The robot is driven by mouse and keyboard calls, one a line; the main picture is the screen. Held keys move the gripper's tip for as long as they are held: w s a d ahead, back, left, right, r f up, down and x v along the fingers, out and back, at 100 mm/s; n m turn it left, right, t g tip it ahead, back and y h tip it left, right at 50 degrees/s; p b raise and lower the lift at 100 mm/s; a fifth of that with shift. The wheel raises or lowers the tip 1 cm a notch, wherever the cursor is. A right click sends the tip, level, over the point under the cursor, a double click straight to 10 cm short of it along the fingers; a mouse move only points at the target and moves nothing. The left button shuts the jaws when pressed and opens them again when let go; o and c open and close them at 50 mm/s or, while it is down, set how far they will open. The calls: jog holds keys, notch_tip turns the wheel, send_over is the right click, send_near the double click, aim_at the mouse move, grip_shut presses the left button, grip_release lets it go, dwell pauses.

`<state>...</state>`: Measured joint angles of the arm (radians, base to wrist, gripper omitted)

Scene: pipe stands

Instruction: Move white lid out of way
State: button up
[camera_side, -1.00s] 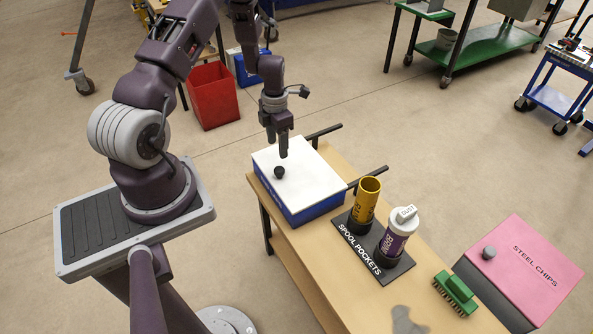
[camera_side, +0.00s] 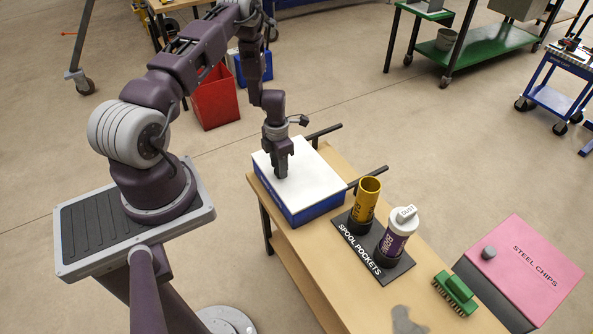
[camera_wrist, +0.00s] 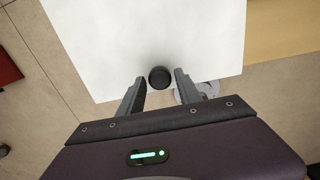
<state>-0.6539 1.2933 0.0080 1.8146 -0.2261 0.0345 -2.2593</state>
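The white lid (camera_side: 312,177) lies flat on a blue box (camera_side: 318,209) on the wooden table. In the wrist view the lid (camera_wrist: 150,30) fills most of the upper picture, with its round black knob (camera_wrist: 159,77) between my two fingertips. My gripper (camera_side: 281,174) is down at the lid in the side view and hides the knob there. In the wrist view my gripper (camera_wrist: 158,80) is open, with a finger on each side of the knob and a small gap to each.
A black spool pockets rack (camera_side: 378,262) holds a yellow tube (camera_side: 366,200) and a white-capped purple-labelled canister (camera_side: 397,235) right of the box. A green brush (camera_side: 456,292) and a pink steel chips lid (camera_side: 525,265) are farther right. Dark rails (camera_side: 323,131) stick out behind the box.

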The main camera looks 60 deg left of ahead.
jog(key=c, duration=0.4)
jog(key=shift+o, duration=0.2)
jog(key=shift+w, duration=2.9)
send_over(318, 159)
jog(key=s, duration=0.3)
jog(key=shift+s+d, duration=0.1)
jog(key=shift+s, duration=0.1)
jog(key=shift+w, duration=1.75)
jog(key=o, duration=0.8)
